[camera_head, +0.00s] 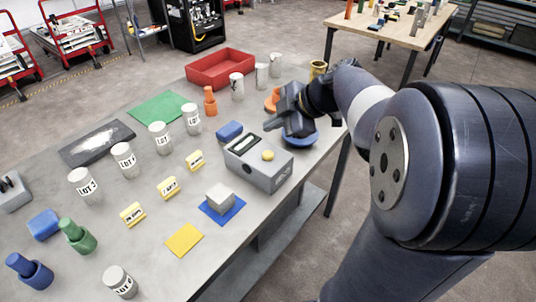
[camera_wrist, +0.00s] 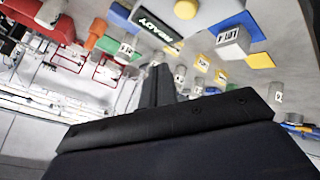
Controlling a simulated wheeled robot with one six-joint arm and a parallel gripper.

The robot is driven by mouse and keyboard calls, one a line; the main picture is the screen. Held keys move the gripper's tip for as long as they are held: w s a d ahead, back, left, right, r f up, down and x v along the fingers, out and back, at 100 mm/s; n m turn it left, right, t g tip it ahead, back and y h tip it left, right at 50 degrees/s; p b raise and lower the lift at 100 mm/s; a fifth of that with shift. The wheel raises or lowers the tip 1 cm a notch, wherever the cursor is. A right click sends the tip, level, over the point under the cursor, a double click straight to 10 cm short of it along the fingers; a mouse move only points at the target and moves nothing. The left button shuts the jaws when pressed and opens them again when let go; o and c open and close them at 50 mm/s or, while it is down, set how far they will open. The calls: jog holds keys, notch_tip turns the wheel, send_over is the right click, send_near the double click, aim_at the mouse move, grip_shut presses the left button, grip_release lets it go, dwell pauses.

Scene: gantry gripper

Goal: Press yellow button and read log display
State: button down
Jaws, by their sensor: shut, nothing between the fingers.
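A grey box (camera_head: 259,164) stands on the grey table, with a round yellow button (camera_head: 267,155) and a dark display (camera_head: 244,143) on its top. In the wrist view the yellow button (camera_wrist: 186,9) is at the top edge. The display (camera_wrist: 156,32) beside it shows pale upside-down letters that look like READY. My gripper (camera_head: 272,124) is shut and empty, above the table just beyond the box. It is apart from the button. Its fingers (camera_wrist: 160,88) show dark in the wrist view.
A blue block (camera_head: 229,131) stands beside the box. A red tray (camera_head: 220,69) is farther back.

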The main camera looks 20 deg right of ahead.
jog(key=b, duration=0.2)
send_over(273, 155)
notch_tip(273, 155, down, 4)
jog(key=shift+w+f, duration=0.15)
jog(key=shift+f, duration=0.05)
jog(key=shift+a+f+b, duration=0.1)
jog(key=shift+f+b, duration=0.65)
jog(key=shift+b, duration=0.25)
jog(key=shift+f+b, duration=0.9)
jog(key=shift+b, duration=0.85)
dwell(1.4)
dwell(0.3)
jog(key=shift+r, duration=0.9)
jog(key=shift+r+p, duration=0.15)
jog(key=shift+p, duration=0.15)
jog(key=shift+r+p, duration=1.05)
jog(key=shift+r, duration=1.35)
jog(key=shift+f, duration=0.15)
